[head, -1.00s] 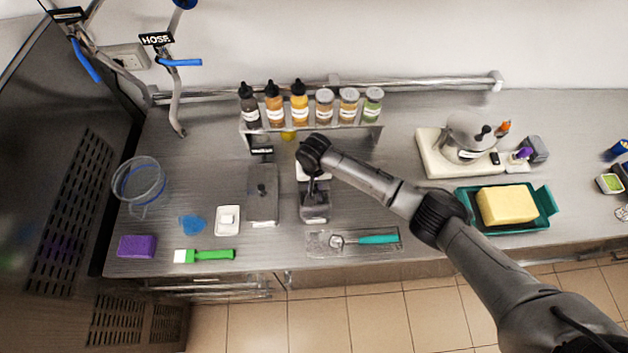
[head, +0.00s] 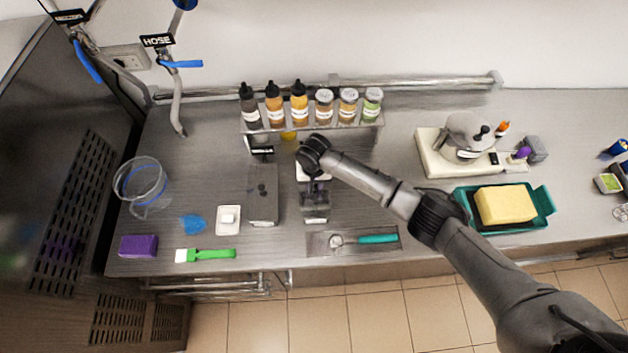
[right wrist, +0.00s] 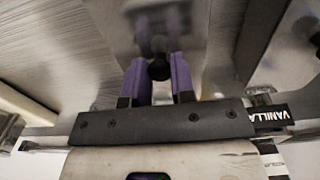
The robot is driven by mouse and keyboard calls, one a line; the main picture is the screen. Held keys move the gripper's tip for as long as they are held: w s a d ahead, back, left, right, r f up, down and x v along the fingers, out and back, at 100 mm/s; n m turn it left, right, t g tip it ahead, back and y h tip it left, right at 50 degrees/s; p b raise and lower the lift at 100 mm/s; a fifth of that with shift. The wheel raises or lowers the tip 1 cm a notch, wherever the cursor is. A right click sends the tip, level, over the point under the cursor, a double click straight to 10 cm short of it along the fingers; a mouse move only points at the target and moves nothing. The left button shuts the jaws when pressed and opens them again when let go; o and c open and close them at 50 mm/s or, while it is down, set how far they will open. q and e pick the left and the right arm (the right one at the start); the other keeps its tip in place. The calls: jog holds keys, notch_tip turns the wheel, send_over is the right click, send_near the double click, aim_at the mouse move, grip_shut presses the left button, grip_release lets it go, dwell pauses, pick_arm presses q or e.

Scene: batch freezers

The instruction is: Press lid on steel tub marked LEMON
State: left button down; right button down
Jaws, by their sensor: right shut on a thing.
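My right gripper (head: 316,187) points down over a steel tub (head: 315,213) at the middle of the counter. In the right wrist view its purple fingers (right wrist: 158,75) are shut on the dark knob (right wrist: 159,70) of a steel lid (right wrist: 195,85). My wrist hides much of this tub and lid in the head view. I cannot read a LEMON mark, nor tell whether the lid is fully seated. A second steel tub (head: 263,205), with a dark knob on top, stands just left. A VANILLA label (right wrist: 267,116) shows at the right of the wrist view. My left gripper is out of view.
A rack of bottles and jars (head: 310,126) stands behind the tubs. A tray with a teal-handled tool (head: 376,239) lies in front. A white dish (head: 228,222) and green brush (head: 208,254) lie left. A teal tray (head: 545,199) with a yellow block (head: 505,205) is right.

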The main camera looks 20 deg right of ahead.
dwell(0.4)
jog(key=shift+c, duration=2.1)
grip_release()
jog(key=shift+r, duration=0.1)
jog(key=shift+r+p, duration=3.45)
jog(key=shift+p, duration=0.75)
jog(key=shift+c, duration=0.3)
grip_shut()
